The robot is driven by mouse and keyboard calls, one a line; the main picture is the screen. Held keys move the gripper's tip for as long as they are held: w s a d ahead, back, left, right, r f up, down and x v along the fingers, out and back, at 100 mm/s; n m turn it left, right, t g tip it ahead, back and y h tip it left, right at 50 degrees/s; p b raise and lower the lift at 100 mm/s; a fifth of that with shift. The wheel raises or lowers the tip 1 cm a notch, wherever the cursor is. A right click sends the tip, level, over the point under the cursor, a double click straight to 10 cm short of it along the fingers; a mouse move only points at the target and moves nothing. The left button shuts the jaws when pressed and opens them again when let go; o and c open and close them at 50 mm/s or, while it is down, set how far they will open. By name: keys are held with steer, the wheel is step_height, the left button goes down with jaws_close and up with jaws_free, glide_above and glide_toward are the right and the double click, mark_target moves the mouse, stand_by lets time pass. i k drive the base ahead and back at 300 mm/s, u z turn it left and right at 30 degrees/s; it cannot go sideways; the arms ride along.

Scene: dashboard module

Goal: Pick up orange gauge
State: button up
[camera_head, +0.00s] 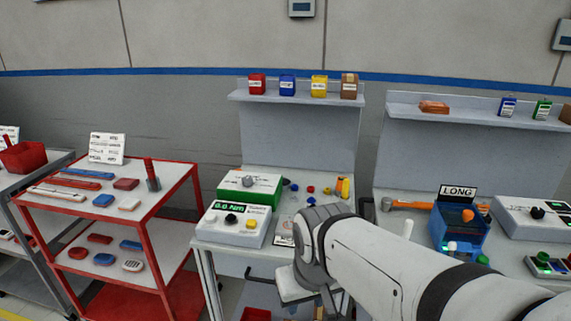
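I cannot tell for sure which thing is the orange gauge. A long orange tool (408,204) lies on the right bench, left of the blue box (456,232) marked LONG. A small round orange part (468,215) sits at the top of that box. A flat orange-brown piece (434,107) lies on the right shelf. A small yellow-orange upright piece (344,188) stands at the back of the middle bench. My arm reaches in from the lower right; my gripper end (318,300) hangs in front of the middle bench, apart from these things. Its fingers are not clear.
The middle bench holds a green-and-white box (249,186), a meter box (233,222) and several small coloured knobs. Small bins (288,85) stand on its shelf. A red cart (140,210) is at left. A white control box (533,216) is at right.

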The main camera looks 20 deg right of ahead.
mark_target(340, 180)
steer(key=z, duration=0.2)
steer(key=i, duration=0.95)
steer(key=z, duration=0.6)
steer(key=k, duration=0.95)
steer(key=z, duration=0.2)
steer(key=i, duration=0.95)
steer(key=u, duration=0.05)
